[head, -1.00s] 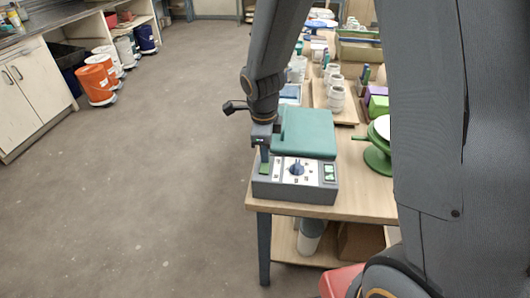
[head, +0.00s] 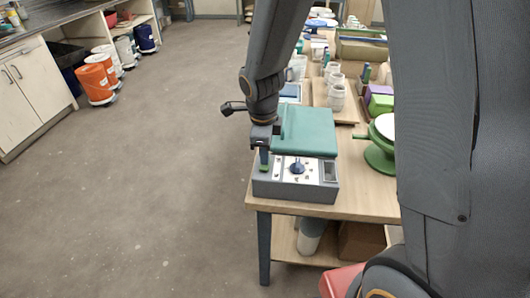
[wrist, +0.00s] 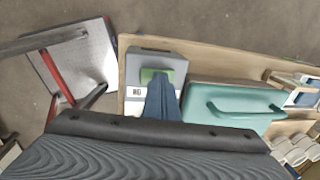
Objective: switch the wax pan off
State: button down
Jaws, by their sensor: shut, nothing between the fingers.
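The wax pan (head: 308,190) is a grey box with a teal lid (head: 308,130) at the near end of the table. Its front panel has a dark blue knob (head: 297,167) and, to the right, a small display (head: 330,171) that is dark. A green rocker switch (head: 264,169) is at the panel's left; it also shows in the wrist view (wrist: 148,75). My gripper (head: 264,157) is shut and empty, pointing down at the switch. Its tips seem to touch the switch, partly hiding it; exact contact cannot be told.
The wooden table (head: 360,200) holds a green turntable (head: 380,150) right of the pan and several pale cups (head: 336,90) behind. Open floor (head: 150,180) lies left.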

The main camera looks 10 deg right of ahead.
jog(key=shift+r, duration=0.1)
dwell(0.3)
jog(key=shift+r+p, duration=0.3)
jog(key=shift+r, duration=0.05)
notch_tip(320, 180, up, 13)
jog(key=w, duration=0.2)
jog(key=shift+d+b, duration=0.3)
jog(key=shift+s, duration=0.1)
jog(key=s+d+f+n, duration=0.4)
jog(key=s+n, duration=0.3)
jog(key=n, duration=0.3)
jog(key=s+d+f+n, duration=0.3)
jog(key=s+n, duration=0.4)
jog(key=n, duration=0.4)
jog(key=shift+s+d+f+n+y, duration=0.2)
jog(key=shift+d+f+n+y, duration=0.15)
jog(key=shift+d, duration=0.3)
